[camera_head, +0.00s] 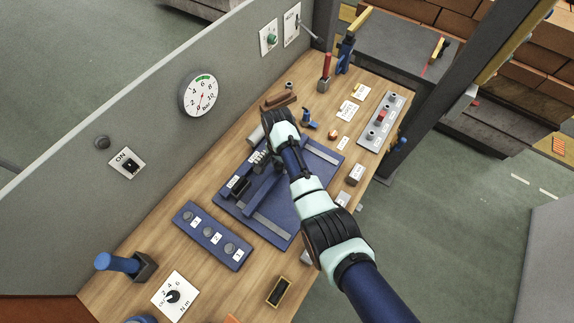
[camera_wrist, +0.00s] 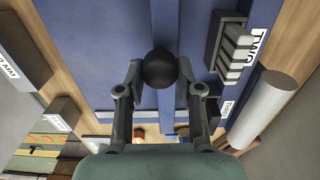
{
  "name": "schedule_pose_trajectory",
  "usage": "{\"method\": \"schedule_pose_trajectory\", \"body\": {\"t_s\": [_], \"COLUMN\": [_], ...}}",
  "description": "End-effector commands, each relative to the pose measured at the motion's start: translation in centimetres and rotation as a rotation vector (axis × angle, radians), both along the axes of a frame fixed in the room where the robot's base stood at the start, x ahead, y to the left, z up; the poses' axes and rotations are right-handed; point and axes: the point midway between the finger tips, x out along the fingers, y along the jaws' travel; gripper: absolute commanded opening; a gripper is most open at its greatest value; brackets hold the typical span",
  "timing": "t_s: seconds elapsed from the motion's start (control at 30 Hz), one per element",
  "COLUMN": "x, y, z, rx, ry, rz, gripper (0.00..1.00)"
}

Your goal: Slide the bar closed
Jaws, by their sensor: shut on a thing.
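The blue bar (camera_head: 262,196) lies across the blue base plate (camera_head: 288,207). It also shows in the wrist view (camera_wrist: 164,25), running straight away from my gripper. A round black knob (camera_wrist: 159,69) sits on the bar. My gripper (camera_wrist: 160,76) is shut on this knob, with one finger on each side. In the head view my gripper (camera_head: 262,160) is over the upper left part of the plate, and the knob is hidden behind it and my arm.
Grey strips (camera_head: 272,229) cross the plate. A blue button panel (camera_head: 212,236) lies in front of the plate. A grey wall with a dial (camera_head: 202,92) borders the bench at left.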

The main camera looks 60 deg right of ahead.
Motion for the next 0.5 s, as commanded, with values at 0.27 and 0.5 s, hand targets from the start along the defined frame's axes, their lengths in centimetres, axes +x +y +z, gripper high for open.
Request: {"method": "schedule_pose_trajectory", "body": {"t_s": [0.27, 0.5], "x": [0.12, 0.05], "y": [-0.04, -0.04], "z": [-0.09, -0.05], "rx": [-0.004, -0.002], "ry": [-0.006, -0.004], "rz": [0.001, 0.001], "gripper": [0.61, 0.61]}}
